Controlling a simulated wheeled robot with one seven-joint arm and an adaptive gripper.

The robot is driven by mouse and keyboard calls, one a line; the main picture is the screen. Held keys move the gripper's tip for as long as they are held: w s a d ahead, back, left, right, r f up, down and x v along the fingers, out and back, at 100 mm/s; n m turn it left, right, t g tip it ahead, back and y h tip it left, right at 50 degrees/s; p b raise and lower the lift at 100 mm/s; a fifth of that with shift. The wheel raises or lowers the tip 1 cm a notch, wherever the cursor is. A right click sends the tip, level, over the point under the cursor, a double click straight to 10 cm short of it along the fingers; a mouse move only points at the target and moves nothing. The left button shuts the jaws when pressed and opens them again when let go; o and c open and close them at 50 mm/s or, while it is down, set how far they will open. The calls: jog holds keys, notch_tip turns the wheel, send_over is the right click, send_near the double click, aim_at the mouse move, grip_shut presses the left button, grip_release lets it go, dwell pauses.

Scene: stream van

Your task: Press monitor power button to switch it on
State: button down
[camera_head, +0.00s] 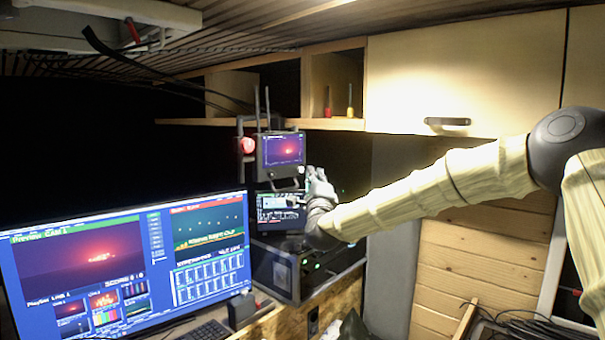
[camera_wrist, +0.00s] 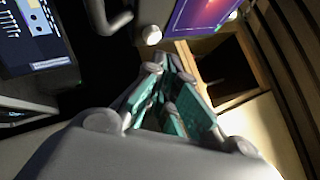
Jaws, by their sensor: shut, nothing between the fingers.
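A small monitor (camera_head: 281,150) with antennas is mounted above the desk gear, and its screen is lit with a reddish picture. It also shows at the top of the wrist view (camera_wrist: 200,14), with a round pale knob (camera_wrist: 152,35) at its corner. My gripper (camera_head: 315,178) is shut and empty, just below and right of this monitor's lower right corner. In the wrist view its closed fingertips (camera_wrist: 166,62) are close to the knob; I cannot tell whether they touch. No power button can be clearly made out.
A second lit screen (camera_head: 280,201) sits below the small monitor, above a dark equipment box (camera_head: 290,270). A large lit monitor (camera_head: 130,265) stands at lower left, with a keyboard (camera_head: 205,331). Wooden shelves (camera_head: 250,122) and a cabinet (camera_head: 460,75) hang above.

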jog(key=s+d+b, duration=0.3)
jog(key=s, duration=0.1)
jog(key=shift+d, duration=0.15)
jog(key=shift+w, duration=0.1)
dwell(0.3)
